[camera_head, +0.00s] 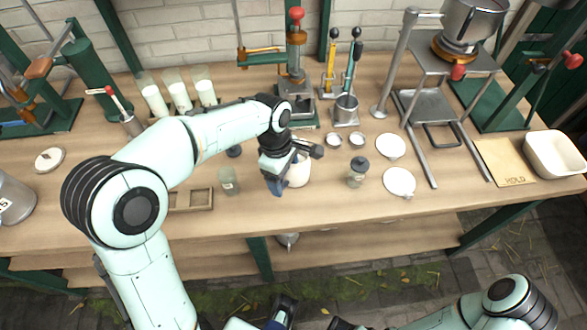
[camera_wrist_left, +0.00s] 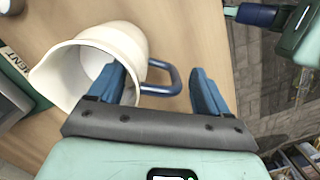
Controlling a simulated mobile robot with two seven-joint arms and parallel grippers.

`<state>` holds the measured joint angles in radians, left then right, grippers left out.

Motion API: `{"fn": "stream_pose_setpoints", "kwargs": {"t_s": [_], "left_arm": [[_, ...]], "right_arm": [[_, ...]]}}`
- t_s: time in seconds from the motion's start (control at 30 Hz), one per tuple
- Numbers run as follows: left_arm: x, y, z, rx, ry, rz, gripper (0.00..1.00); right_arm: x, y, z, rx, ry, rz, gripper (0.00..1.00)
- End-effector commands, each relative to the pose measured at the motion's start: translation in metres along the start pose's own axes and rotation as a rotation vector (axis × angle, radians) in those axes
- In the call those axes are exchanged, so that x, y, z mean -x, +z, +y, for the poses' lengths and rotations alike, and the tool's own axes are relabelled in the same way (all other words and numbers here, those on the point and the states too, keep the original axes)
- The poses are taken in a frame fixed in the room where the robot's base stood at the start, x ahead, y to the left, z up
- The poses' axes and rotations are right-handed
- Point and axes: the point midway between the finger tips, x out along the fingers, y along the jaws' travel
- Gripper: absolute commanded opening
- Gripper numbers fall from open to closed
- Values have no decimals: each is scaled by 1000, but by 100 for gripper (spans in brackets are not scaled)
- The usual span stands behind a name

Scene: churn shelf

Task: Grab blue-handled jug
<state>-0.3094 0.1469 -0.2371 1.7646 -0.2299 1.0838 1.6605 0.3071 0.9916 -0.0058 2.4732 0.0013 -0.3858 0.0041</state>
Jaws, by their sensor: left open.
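The cream jug (camera_head: 299,171) stands near the front edge of the wooden bench in the head view, partly hidden by my left gripper. In the left wrist view the jug (camera_wrist_left: 125,38) shows its open mouth, and its blue handle (camera_wrist_left: 174,76) sticks out between my fingers. My left gripper (camera_wrist_left: 158,88) is open with its blue fingers on either side of the handle. The left finger overlaps the jug's rim in view; I cannot tell whether it touches. In the head view the left gripper (camera_head: 284,179) points down at the jug. My right gripper (camera_head: 283,311) is low at the bottom, its jaws unclear.
A small glass (camera_head: 228,180) stands left of the jug, and a dark-lidded jar (camera_head: 358,172) stands to its right. White dishes (camera_head: 399,182) lie farther right. A lever press (camera_head: 297,60) stands behind. The bench's front edge is close to the jug.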

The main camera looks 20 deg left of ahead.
Motion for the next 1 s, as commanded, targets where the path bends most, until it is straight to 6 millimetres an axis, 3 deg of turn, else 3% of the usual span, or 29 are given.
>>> {"fn": "stream_pose_setpoints", "kwargs": {"t_s": [0.1, 0.37, 0.6, 1.0], "left_arm": [[-13, 0, 0, 0, -2, 0, 78], [-14, 0, 0, 0, 0, 0, 78], [-14, 0, 0, 0, 1, 0, 0], [-10, 1, 1, -1, 4, -1, 0]], "right_arm": [[-2, -1, 1, 0, 0, 1, 77], [-2, -1, 0, 0, -1, 2, 77], [-2, -1, 0, 0, -1, 2, 77], [-1, -1, 0, 0, 0, 2, 77]]}}
